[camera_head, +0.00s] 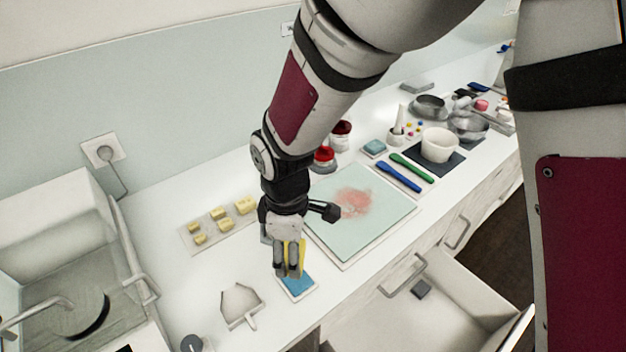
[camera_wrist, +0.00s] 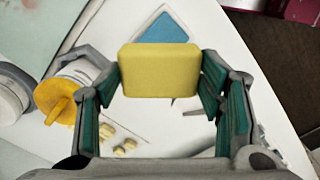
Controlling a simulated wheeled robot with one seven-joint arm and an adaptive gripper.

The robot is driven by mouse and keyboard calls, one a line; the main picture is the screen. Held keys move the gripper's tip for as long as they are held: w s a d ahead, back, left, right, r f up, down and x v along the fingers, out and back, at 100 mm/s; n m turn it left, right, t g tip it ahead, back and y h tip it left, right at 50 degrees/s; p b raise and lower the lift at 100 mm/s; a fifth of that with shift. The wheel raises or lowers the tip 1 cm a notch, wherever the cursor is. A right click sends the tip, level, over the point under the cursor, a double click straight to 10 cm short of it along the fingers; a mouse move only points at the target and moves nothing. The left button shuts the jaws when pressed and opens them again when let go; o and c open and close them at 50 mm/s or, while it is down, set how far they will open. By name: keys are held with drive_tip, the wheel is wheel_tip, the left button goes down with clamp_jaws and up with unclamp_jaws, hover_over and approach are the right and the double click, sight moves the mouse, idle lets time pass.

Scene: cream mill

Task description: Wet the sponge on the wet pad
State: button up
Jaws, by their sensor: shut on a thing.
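My gripper (camera_head: 289,268) is shut on a yellow sponge (camera_wrist: 159,70), which sits between its two fingers in the wrist view. In the head view only a strip of the sponge (camera_head: 301,254) shows beside the fingers. The wet pad (camera_head: 298,285) is a blue square in a white, shallow tray on the counter. It also shows in the wrist view (camera_wrist: 166,28), partly covered by the sponge. The sponge is over or close to the pad; I cannot tell whether they touch.
A pale green board (camera_head: 385,205) with a pink-red smear lies right of my gripper. Yellow blocks (camera_head: 222,222) stand on a tray at left. A white scoop (camera_head: 240,304) lies at front left. An open drawer (camera_head: 440,310) juts out below the counter's front edge.

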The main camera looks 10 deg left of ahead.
drive_tip(key=shift+w+f+b, duration=0.15)
drive_tip(key=shift+f+b, duration=0.7)
drive_tip(key=shift+f, duration=1.05)
drive_tip(key=shift+f+b, duration=0.5)
drive_tip(key=shift+f, duration=0.6)
drive_tip(key=shift+d+f, duration=0.1)
drive_tip(key=shift+f, duration=0.45)
drive_tip(key=shift+r+p, duration=1.4)
drive_tip(key=shift+r, duration=2.2)
